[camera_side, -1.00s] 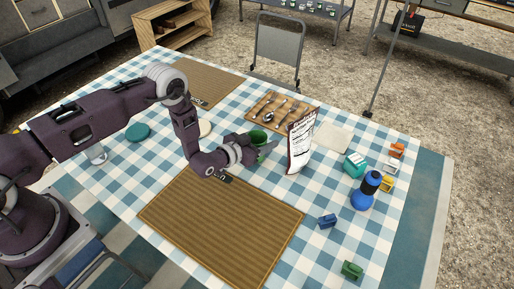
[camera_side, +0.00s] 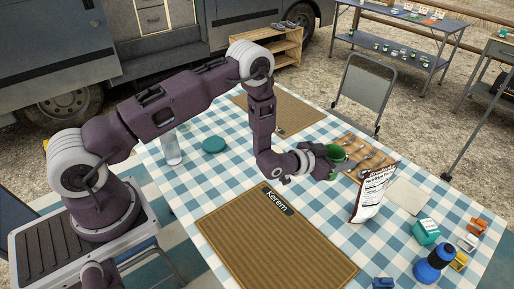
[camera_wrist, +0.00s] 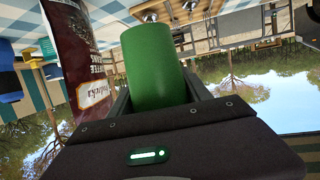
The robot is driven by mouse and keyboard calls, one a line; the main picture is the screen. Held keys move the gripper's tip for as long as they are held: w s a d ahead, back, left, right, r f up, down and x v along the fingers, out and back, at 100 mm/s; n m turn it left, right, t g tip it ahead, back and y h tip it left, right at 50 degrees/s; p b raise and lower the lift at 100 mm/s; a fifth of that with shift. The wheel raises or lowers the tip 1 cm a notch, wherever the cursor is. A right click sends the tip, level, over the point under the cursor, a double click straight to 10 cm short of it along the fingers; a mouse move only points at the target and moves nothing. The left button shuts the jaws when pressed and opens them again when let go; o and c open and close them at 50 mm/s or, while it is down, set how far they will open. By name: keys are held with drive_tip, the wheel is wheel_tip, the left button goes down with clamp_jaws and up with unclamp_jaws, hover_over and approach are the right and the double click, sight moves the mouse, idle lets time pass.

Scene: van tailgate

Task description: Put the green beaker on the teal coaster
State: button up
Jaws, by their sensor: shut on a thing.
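The green beaker (camera_side: 336,153) is between the fingers of my gripper (camera_side: 342,164), over the middle of the checked table. The beaker (camera_wrist: 157,65) fills the centre of the wrist view, with a dark finger on each side of it. My gripper (camera_wrist: 158,88) is shut on it. I cannot tell how far the beaker is above the cloth. The teal coaster (camera_side: 214,144) lies flat and bare on the cloth, to the left of my gripper and beyond the forearm. My gripper is well apart from it.
A printed bag (camera_side: 374,193) stands close to the right of the beaker. A wooden board with spoons (camera_side: 366,158) lies behind. A clear glass (camera_side: 172,150) stands left of the coaster. A ribbed brown mat (camera_side: 275,240) lies in front; a blue bottle (camera_side: 433,263) stands at right.

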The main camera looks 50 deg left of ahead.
drive_tip(key=a+n+y, duration=0.3)
drive_tip(key=a+y, duration=0.1)
drive_tip(key=a, duration=0.9)
drive_tip(key=n+g+y, duration=0.4)
drive_tip(key=n+y, duration=0.4)
drive_tip(key=y, duration=0.1)
hover_over(216, 138)
wheel_tip(216, 138, down, 8)
drive_tip(key=shift+s+r, duration=0.15)
drive_tip(key=shift+f, duration=0.25)
drive_tip(key=shift+d+f, duration=0.1)
drive_tip(key=shift+f, duration=0.05)
drive_tip(key=o, duration=1.3)
drive_tip(key=shift+o, duration=0.2)
